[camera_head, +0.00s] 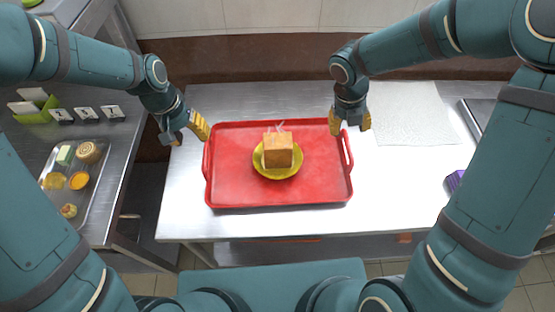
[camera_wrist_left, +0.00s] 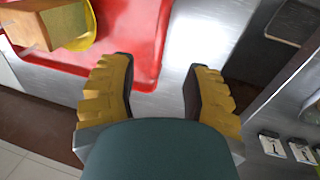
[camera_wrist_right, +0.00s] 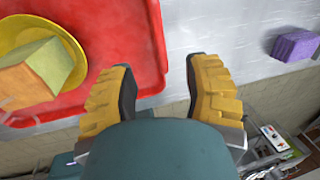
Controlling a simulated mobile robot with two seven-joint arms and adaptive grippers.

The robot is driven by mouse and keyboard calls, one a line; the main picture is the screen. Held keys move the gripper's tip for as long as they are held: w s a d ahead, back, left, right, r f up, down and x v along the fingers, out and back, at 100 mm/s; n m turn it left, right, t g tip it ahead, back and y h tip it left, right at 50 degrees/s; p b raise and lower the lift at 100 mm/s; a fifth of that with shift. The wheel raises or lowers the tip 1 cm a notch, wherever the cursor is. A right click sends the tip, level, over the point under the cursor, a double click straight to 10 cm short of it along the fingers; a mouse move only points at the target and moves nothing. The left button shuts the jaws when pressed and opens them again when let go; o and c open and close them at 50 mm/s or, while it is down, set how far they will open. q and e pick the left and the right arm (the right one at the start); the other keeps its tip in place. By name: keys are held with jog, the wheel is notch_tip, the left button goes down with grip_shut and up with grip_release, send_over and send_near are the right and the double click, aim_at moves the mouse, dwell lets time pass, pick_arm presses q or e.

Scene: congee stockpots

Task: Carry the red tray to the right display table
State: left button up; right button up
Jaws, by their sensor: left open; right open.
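The red tray (camera_head: 232,182) lies flat on the steel table in the head view, with a handle at its left and right ends. On it stands a yellow plate (camera_head: 260,168) bearing a brown block-shaped food item (camera_head: 278,150). My left gripper (camera_head: 187,133) is open and empty near the tray's far left corner. My right gripper (camera_head: 350,125) is open and empty near the far right corner. In the left wrist view the tray edge (camera_wrist_left: 150,60) shows just beyond the open fingers. In the right wrist view the tray (camera_wrist_right: 115,40) lies left of the open fingers.
A steel table (camera_head: 400,190) holds the tray, with free room around it. A pale mat (camera_head: 410,113) lies at the back right. A purple block (camera_head: 454,180) sits at the right edge. A left counter carries a metal food tray (camera_head: 78,192) and a green container (camera_head: 38,112).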

aim_at(204, 154)
pick_arm(q)
jog(key=f, duration=0.3)
jog(key=d+f, duration=0.1)
jog(key=f, duration=0.5)
jog(key=shift+d+f, duration=0.1)
jog(key=shift+d, duration=0.3)
pick_arm(e)
jog(key=f, duration=0.3)
jog(key=d+f, duration=0.1)
jog(key=f, duration=0.5)
jog(key=shift+d+f, duration=0.1)
jog(key=shift+d, duration=0.3)
pick_arm(q)
jog(key=shift+o, duration=0.2)
pick_arm(e)
jog(key=shift+o, duration=0.2)
pick_arm(q)
grip_shut()
pick_arm(e)
grip_shut()
